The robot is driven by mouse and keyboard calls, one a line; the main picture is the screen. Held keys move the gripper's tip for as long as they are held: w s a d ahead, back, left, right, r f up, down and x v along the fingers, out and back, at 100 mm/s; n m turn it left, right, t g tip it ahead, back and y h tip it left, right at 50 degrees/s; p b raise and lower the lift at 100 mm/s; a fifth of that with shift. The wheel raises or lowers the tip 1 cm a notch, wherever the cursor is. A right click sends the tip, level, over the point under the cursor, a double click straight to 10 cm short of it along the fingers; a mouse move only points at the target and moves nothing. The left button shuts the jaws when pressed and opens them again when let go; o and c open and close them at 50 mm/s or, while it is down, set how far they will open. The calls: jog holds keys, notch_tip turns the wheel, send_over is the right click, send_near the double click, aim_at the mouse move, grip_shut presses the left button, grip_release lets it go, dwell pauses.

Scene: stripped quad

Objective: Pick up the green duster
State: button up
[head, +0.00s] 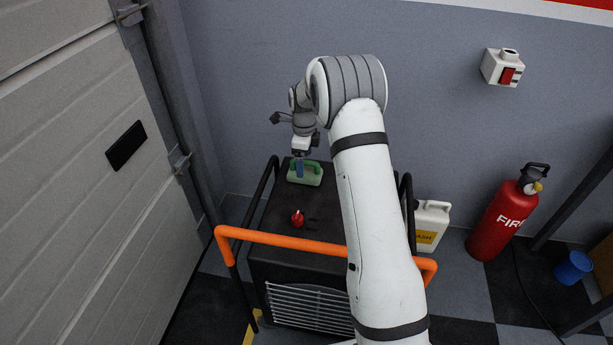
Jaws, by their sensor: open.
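The green duster (312,178) is a small block with a green rim and a paler middle. It lies on the dark top of a boxy machine, near its back edge. My gripper (300,172) is directly above the duster, pointing down, with its fingertips at or just over it. It is open. A blue finger shows against the duster's left part. I cannot tell whether the fingers touch the duster, and the far finger is hidden.
A small red object (297,217) stands on the machine top (275,228) in front of the duster. An orange bar (290,241) and black side rails frame the machine. A white jug (431,224) and fire extinguisher (500,218) stand to the right. Walls close the left and back.

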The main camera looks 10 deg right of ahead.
aim_at(305, 171)
notch_tip(305, 171, down, 6)
jog(key=shift+d+r+b, duration=0.15)
jog(key=shift+r+b, duration=0.1)
jog(key=shift+b, duration=0.25)
jog(key=c, duration=1.1)
